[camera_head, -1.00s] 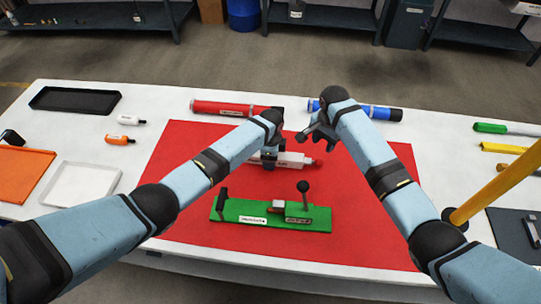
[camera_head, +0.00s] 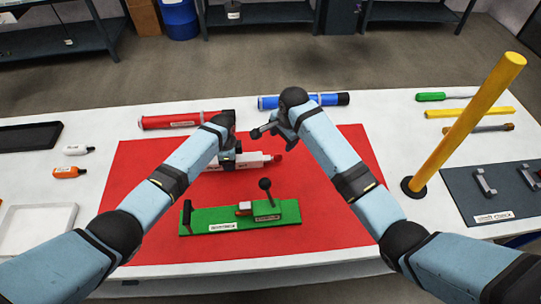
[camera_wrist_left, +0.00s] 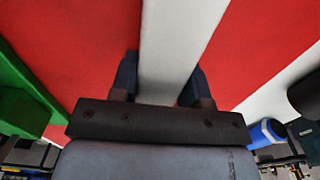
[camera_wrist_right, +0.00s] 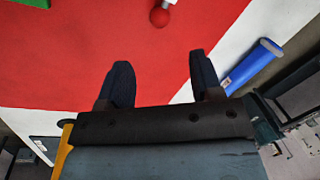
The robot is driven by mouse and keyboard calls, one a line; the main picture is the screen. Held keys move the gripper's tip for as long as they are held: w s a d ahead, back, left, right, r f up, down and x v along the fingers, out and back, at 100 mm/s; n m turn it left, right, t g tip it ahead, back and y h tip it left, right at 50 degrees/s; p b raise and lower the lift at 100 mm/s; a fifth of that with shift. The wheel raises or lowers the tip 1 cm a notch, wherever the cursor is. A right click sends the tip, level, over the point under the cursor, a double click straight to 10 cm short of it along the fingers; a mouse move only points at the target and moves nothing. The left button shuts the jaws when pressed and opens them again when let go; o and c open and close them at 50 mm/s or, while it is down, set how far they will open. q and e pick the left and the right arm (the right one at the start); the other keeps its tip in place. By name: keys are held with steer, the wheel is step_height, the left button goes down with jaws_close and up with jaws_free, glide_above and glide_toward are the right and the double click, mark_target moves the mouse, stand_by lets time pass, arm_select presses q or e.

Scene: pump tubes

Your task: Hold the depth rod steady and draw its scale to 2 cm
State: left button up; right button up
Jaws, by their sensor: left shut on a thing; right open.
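The depth rod (camera_head: 251,159) is a pale tube lying across the red mat, with a red end (camera_head: 277,159) at its right. My left gripper (camera_head: 229,157) is shut around its left part; the left wrist view shows the pale body (camera_wrist_left: 168,75) between both fingers. Any scale marks are too small to read. My right gripper (camera_head: 259,132) is open and empty, above and beyond the red end. In the right wrist view the red ball end (camera_wrist_right: 159,17) lies ahead of the open fingers (camera_wrist_right: 162,85), apart from them.
A green fixture (camera_head: 235,220) with an upright black knob stands on the mat in front. Red (camera_head: 170,121) and blue (camera_head: 330,100) tubes lie behind. A tall yellow post (camera_head: 465,120) rises at the right. The red mat (camera_head: 330,225) is bare at front right.

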mark_target(278, 155)
steer(key=f, duration=0.3)
steer(key=w+f, duration=0.1)
steer(key=f, duration=0.3)
steer(key=a+f, duration=0.1)
steer(key=f, duration=0.3)
steer(key=shift+w+f, duration=0.25)
steer(key=shift+w, duration=0.15)
